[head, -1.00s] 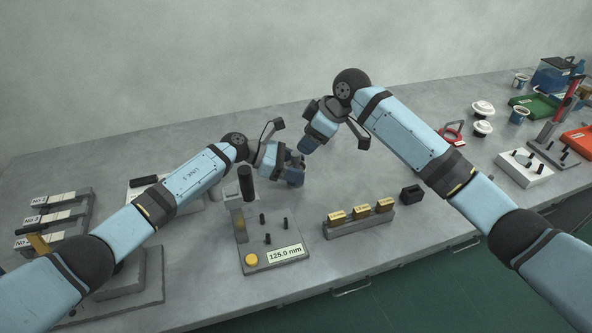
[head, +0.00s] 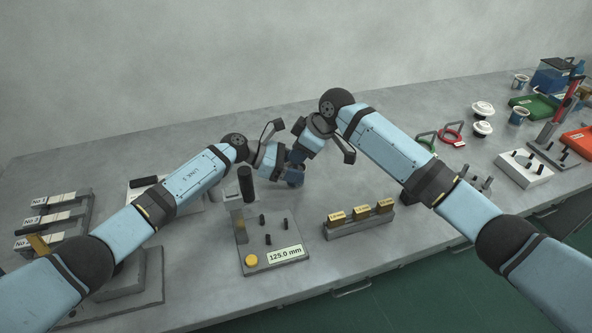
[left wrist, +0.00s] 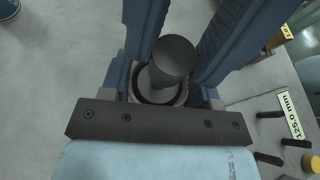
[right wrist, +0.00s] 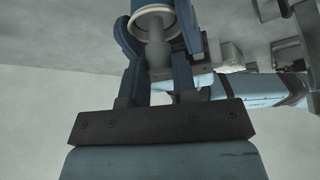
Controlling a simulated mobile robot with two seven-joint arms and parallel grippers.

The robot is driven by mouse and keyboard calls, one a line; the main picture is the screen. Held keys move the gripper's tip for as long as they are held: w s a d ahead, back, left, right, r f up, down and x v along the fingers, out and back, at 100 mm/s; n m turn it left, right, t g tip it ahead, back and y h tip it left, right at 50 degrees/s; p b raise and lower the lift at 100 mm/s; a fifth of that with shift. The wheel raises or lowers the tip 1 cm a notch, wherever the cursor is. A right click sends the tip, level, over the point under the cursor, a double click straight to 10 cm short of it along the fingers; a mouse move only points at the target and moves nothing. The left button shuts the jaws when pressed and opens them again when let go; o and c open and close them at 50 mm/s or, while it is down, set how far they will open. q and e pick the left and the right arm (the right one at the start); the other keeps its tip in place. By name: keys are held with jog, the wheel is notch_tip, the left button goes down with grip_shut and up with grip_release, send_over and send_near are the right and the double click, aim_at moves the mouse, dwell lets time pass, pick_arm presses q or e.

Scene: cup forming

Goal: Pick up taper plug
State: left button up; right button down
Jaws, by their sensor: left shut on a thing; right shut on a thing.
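The taper plug is grey with a round knob; its top (left wrist: 173,58) shows in the left wrist view. In the right wrist view its stem (right wrist: 156,50) stands in the mouth of a blue cup (right wrist: 150,9) with a pale rim. My left gripper (head: 290,176) is shut on the cup, low at the middle of the table. My right gripper (head: 296,158) is just above it, its ribbed fingers on both sides of the plug and shut on it. In the head view the grippers hide plug and most of the cup.
A grey gauge block (head: 262,262) labelled 125.0 mm, with pegs, stands in front of the grippers. A rack of brass blocks (head: 358,229) is to its right. Cups, trays and ring-handled tools (head: 452,134) stand farther right.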

jog(key=shift+r, duration=0.1)
notch_tip(320, 180, up, 10)
dwell(0.4)
pick_arm(q)
jog(key=o, duration=1)
jog(key=shift+c, duration=0.2)
